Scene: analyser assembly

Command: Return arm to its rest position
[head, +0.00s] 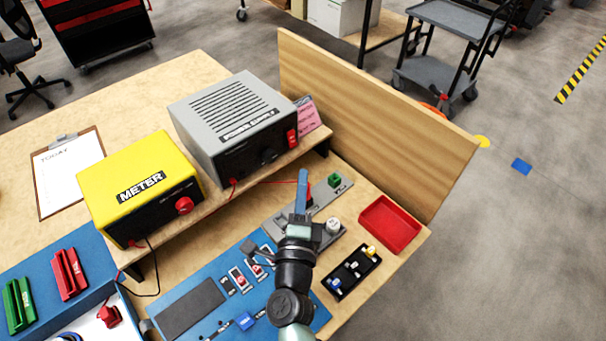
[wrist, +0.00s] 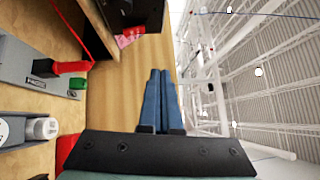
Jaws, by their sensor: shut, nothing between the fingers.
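My gripper (head: 302,190) is raised above the right part of the workbench in the head view, over a grey fixture plate (head: 341,192). Its two blue fingers lie together, shut and empty; they also show in the wrist view (wrist: 160,98), pointing along the wooden side panel (wrist: 128,85). The plate carries a green block (head: 334,180), a red part and a round white-topped knob (head: 333,225). My arm hides part of the plate and of the blue mat (head: 205,282) beneath.
A yellow meter (head: 140,185) and a grey power supply (head: 232,120) stand on the raised shelf. A red tray (head: 390,224) and a black holder with small parts (head: 353,271) lie right of my arm. A wooden panel (head: 370,120) edges the bench. A red wire runs near my fingers.

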